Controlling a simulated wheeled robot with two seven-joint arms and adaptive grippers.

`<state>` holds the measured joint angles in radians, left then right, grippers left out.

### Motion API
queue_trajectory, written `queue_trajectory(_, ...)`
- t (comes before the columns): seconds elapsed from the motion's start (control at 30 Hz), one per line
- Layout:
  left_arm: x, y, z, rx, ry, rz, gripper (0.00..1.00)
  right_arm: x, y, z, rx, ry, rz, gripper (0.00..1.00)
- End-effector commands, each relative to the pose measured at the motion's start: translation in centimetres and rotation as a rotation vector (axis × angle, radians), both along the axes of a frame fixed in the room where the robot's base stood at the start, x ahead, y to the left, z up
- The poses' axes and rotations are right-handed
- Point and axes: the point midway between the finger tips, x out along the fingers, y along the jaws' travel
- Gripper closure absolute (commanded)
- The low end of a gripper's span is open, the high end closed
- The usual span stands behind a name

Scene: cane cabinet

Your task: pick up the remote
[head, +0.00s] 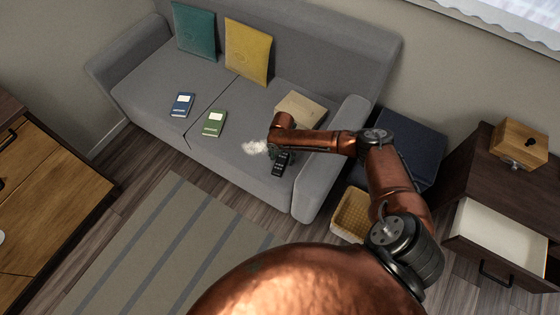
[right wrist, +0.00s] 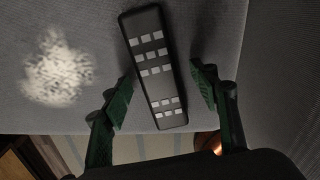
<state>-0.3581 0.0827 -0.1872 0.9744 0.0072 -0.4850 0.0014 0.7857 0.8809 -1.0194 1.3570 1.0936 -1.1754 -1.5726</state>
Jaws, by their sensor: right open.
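The remote (right wrist: 152,68) is a long black bar with rows of pale grey buttons. It lies on the grey sofa seat, near the front edge. In the head view the remote (head: 277,171) shows small below my right gripper (head: 283,157). In the right wrist view, the green-padded fingers of my right gripper (right wrist: 160,95) are spread apart, with the near part of the remote between them. I see clear gaps on both sides of it. My left gripper is in neither view.
A white fluffy patch (head: 254,147) lies left of the remote. The sofa (head: 150,80) also holds a green book (head: 214,122), a blue book (head: 181,104), a box (head: 300,107) and two cushions. A wicker basket (head: 352,213) stands beside the right armrest (head: 327,165). An open drawer (head: 492,235) is further right.

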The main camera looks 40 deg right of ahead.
Motion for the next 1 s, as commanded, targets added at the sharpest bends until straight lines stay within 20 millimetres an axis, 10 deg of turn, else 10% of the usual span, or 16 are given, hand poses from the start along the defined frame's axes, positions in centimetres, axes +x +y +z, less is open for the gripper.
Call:
queue_trajectory(0.3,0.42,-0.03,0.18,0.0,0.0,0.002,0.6,0.04,0.01,-0.3,0.0,-0.001,0.0,0.45)
queue_trajectory(1.0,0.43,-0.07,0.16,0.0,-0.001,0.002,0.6,0.05,0.06,-0.3,0.001,-0.001,0.001,0.92)
